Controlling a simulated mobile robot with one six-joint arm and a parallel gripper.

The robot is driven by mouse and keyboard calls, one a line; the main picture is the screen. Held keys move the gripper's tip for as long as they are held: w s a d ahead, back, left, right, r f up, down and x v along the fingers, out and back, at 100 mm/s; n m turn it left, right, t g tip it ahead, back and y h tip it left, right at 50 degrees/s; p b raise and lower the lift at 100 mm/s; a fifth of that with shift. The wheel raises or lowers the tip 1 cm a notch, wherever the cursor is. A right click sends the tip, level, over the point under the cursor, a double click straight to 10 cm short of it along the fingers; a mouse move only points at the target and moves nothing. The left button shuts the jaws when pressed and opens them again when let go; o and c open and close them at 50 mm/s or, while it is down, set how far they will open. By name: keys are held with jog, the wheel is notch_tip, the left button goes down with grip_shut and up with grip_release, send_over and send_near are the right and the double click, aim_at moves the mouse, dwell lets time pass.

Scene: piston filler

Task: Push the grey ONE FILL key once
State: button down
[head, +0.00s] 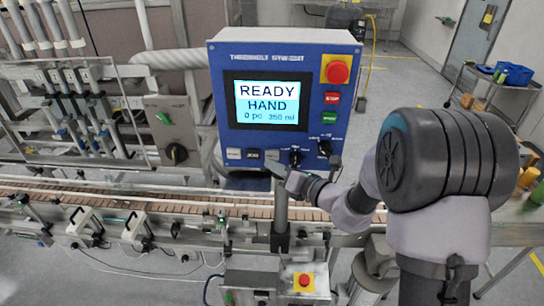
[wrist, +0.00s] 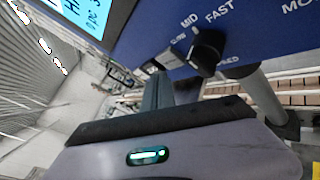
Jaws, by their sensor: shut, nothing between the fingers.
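The blue control panel (head: 218,130) carries a row of small keys along its lower edge. Two keys, a pale one (head: 233,154) and a darker one (head: 253,154), show left of my gripper; their labels are too small to read. A grey key (head: 272,154) sits right at my fingertips, left of the black speed knob (head: 295,157); I take it for the ONE FILL key. My gripper (head: 274,166) is shut and empty, its tips at the panel's lower edge. In the wrist view my gripper (wrist: 158,80) points at the panel beside the speed knob (wrist: 207,50). Contact cannot be told.
The screen (head: 268,103) reads READY, HAND, 0 pc, 350 ml. A red emergency button (head: 339,71), a red STOP key (head: 332,97), a green key (head: 330,117) and another black knob (head: 325,147) are on the panel's right. The conveyor (head: 150,200) runs below.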

jog(key=shift+s+a+b, duration=0.1)
jog(key=shift+s+b, duration=0.3)
jog(key=shift+s, duration=2)
